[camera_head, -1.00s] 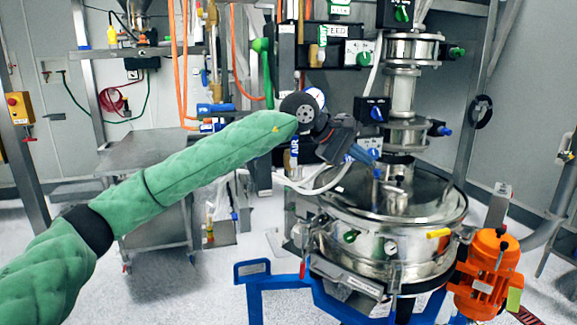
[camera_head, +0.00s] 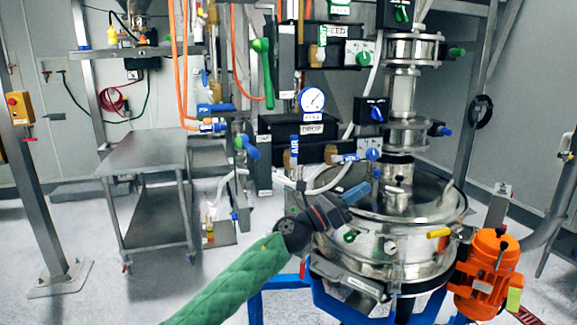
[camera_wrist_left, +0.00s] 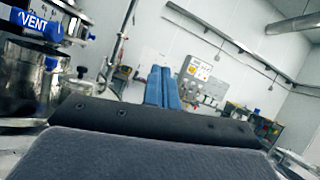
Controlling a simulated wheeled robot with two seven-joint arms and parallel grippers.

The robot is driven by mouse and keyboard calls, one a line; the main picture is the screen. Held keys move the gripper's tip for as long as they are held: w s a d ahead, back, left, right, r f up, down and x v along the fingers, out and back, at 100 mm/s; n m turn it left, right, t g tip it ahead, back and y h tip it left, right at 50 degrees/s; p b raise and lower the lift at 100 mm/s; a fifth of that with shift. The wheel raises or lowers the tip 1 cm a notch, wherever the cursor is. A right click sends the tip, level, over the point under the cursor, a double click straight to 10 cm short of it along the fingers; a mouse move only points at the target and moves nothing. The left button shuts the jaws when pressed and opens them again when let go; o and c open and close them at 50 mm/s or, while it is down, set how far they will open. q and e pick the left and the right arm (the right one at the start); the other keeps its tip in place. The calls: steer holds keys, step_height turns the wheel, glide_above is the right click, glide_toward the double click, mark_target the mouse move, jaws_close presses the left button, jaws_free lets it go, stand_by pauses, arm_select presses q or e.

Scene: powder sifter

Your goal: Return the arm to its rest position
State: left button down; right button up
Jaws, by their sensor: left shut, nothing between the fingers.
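My left arm, in a green quilted sleeve, comes in from the bottom of the head view. My left gripper (camera_head: 357,193) has blue fingers and points up and to the right, in front of the round steel sifter (camera_head: 390,245). In the left wrist view its blue fingers (camera_wrist_left: 164,88) are pressed together with nothing between them. The head view does not show clearly whether the gripper touches the sifter. My right gripper is not in view.
The orange motor (camera_head: 487,272) sits at the sifter's right. A steel cart (camera_head: 148,152) stands at the left. Valves, hoses and a pressure gauge (camera_head: 312,100) are behind the gripper. The left wrist view shows a blue VENT handle (camera_wrist_left: 35,23). Open floor lies at the left.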

arm_select(q)
steer(key=w+a+f+n+t+y, duration=0.1)
steer(key=a+f+n+t+y, duration=0.65)
steer(key=f+n, duration=0.7)
steer(key=w+a+f+n+t+y, duration=0.1)
steer(key=a+f+n+t+y, duration=0.3)
steer(key=a+f+n+y, duration=0.85)
steer(key=s+a+f+n+g, duration=0.25)
steer(key=s+f+n, duration=0.25)
steer(key=f+n, duration=0.5)
steer(key=s+a+f+n+g+y, duration=0.1)
steer(key=s+a+f+n+g, duration=0.15)
steer(key=s+f, duration=0.65)
steer(key=s+a+f+n+g+y, duration=0.1)
steer(key=s+a+f+n+g, duration=0.2)
steer(key=s+f, duration=0.6)
steer(key=s+a+f+n+g, duration=0.2)
steer(key=s+f+g, duration=0.2)
steer(key=s, duration=0.7)
steer(key=s+a+f+n+g, duration=0.1)
steer(key=s+a+f+g, duration=0.1)
steer(key=s+f+g, duration=0.3)
steer(key=s+f, duration=0.3)
steer(key=s, duration=0.3)
steer(key=shift+a+f+n+h, duration=0.25)
steer(key=shift+a+n+h, duration=0.05)
steer(key=shift+n, duration=0.05)
